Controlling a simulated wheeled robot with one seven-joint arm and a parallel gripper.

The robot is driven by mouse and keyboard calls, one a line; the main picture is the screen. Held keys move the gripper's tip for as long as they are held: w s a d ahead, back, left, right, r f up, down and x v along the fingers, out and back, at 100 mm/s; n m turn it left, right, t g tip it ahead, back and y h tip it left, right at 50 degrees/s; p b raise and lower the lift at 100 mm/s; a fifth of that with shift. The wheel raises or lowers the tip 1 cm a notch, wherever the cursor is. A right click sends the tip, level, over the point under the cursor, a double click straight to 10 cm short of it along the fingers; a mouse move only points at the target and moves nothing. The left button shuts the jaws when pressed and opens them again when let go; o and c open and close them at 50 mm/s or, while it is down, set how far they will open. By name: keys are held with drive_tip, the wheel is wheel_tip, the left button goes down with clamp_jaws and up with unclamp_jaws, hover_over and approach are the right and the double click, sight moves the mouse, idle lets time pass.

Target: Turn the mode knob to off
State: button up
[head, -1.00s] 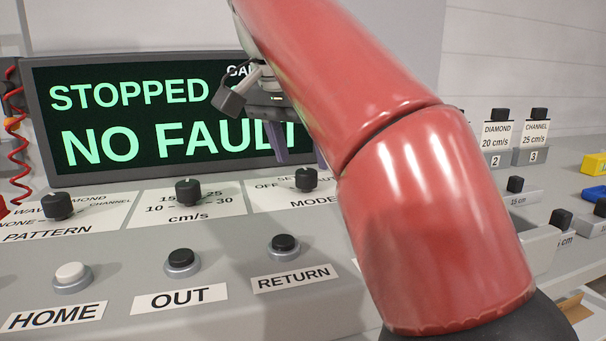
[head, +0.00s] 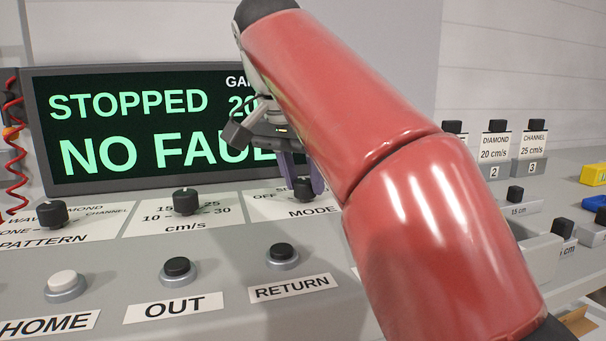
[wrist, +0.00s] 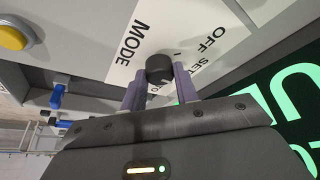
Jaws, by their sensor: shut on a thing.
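The mode knob (head: 303,189) is a black round knob on the white MODE label plate (head: 318,211) of the sloped panel. In the wrist view the knob (wrist: 159,68) sits between the two purple fingers of my gripper (wrist: 160,83). In the head view my gripper (head: 302,186) points down over the knob, shut on it. The words OFF and SET show on the plate beside the knob. The pointer's exact direction is hard to make out. The display (head: 150,125) reads STOPPED and NO FAULT, partly hidden by my arm.
Left of it are the cm/s knob (head: 186,201) and the pattern knob (head: 52,213). In front are the HOME (head: 66,284), OUT (head: 178,268) and RETURN (head: 282,255) buttons. The wrist view shows a yellow button (wrist: 14,38). Labelled blocks stand on the right.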

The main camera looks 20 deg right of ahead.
drive_tip(key=n+t+y+p, duration=0.1)
drive_tip(key=n, duration=0.3)
drive_tip(key=shift+s+d+r+p, duration=0.1)
drive_tip(key=shift+d+p, duration=0.05)
drive_tip(key=shift+p, duration=0.2)
drive_tip(key=n+y+p, duration=0.2)
drive_tip(key=n, duration=0.2)
drive_tip(key=shift+d+n, duration=0.1)
drive_tip(key=shift+n, duration=0.3)
drive_tip(key=o, duration=1)
